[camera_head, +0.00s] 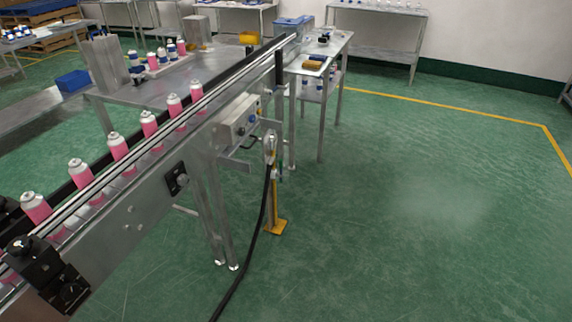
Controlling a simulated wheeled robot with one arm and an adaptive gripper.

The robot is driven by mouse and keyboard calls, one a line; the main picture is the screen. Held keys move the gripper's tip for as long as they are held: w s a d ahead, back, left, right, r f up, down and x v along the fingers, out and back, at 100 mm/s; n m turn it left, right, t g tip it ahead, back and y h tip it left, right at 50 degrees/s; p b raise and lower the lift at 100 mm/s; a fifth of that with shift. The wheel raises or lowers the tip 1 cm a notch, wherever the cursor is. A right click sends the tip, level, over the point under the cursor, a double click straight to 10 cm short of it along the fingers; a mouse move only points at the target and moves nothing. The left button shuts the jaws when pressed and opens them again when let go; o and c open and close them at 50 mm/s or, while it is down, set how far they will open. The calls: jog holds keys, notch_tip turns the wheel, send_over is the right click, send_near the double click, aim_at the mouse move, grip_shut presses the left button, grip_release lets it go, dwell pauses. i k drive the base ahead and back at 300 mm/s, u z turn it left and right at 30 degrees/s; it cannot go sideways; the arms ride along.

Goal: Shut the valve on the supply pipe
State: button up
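A yellow post on a flat yellow foot (275,227) stands on the floor beside the conveyor's right side. A small pale metal fitting (270,148) sits at its top, with a black hose (264,205) running down from it to the floor and toward the bottom edge. This looks like the supply pipe with its valve, but it is too small to make out a handle or whether it is open or shut. My gripper is not in view.
A conveyor (135,212) with pink cans (117,147) crosses the left side, with a grey control box (238,120) on its flank. A metal table (342,46) with small parts stands behind. The green floor (430,200) at right is clear.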

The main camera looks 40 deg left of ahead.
aim_at(280, 174)
jog(key=u, duration=1.1)
jog(key=i, duration=1.3)
jog(key=u, duration=0.65)
jog(key=i, duration=0.65)
jog(key=u, duration=0.75)
